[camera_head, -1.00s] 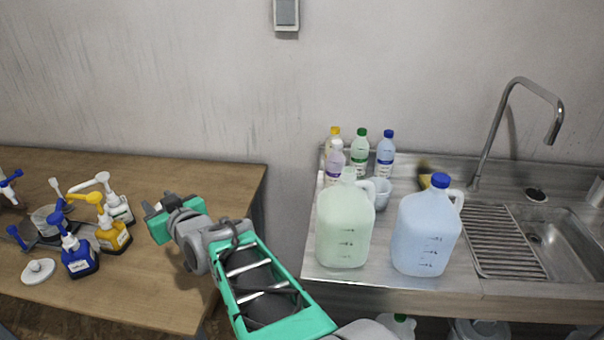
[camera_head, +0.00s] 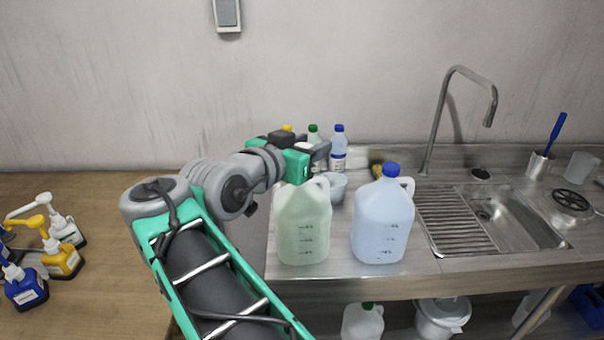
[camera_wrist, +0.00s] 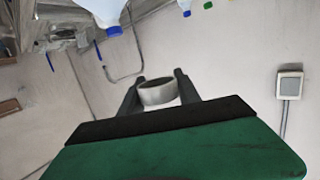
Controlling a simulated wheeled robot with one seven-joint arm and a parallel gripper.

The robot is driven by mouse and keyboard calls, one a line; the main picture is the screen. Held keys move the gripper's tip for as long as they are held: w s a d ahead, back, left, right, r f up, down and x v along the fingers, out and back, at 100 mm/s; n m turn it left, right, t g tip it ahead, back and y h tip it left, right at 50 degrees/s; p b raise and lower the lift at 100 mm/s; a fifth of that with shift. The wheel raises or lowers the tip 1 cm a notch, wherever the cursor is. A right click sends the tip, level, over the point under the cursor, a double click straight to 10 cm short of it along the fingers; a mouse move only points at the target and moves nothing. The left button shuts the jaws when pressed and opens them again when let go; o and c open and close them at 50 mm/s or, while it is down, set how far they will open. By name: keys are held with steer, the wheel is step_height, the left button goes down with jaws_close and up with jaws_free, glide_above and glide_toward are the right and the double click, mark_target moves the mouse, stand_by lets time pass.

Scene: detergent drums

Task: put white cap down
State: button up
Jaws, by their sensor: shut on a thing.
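My gripper (camera_head: 316,153) is above the steel counter at the back, over the top of the pale green jug (camera_head: 304,225). In the wrist view my gripper (camera_wrist: 159,92) is shut on the white cap (camera_wrist: 158,93), which looks like a short pale ring between the two fingers. The cap is held in the air, clear of any surface. In the head view the gripper and arm partly hide the jug's mouth and the small bottles behind.
A blue-capped jug (camera_head: 383,218) stands right of the green one. The sink (camera_head: 500,215) is at right. Pump bottles (camera_head: 60,258) stand on the wooden table (camera_head: 95,205) at left.

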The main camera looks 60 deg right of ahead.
steer(key=w+d+f+p, duration=0.1)
steer(key=w+d+f, duration=0.1)
steer(key=d+f, duration=0.1)
steer(key=w+d+f+p, duration=0.1)
steer(key=w+d+f, duration=0.1)
steer(key=d, duration=0.3)
steer(key=w+d+f+p, duration=0.1)
steer(key=d+f+p, duration=0.1)
steer(key=d+f, duration=0.2)
steer(key=shift+w+d+f, duration=0.2)
steer(key=shift+w+f, duration=0.1)
steer(key=shift+w, duration=0.1)
step_height(320, 180, down, 3)
steer(key=shift+w+d, duration=0.1)
steer(key=shift+d, duration=0.05)
jaws_close()
steer(key=shift+f, duration=0.25)
steer(key=o, duration=1.1)
jaws_free()
steer(key=shift+f, duration=0.1)
steer(key=shift+c, duration=0.2)
steer(key=shift+o, duration=1.2)
steer(key=shift+r, duration=0.2)
steer(key=shift+p, duration=0.3)
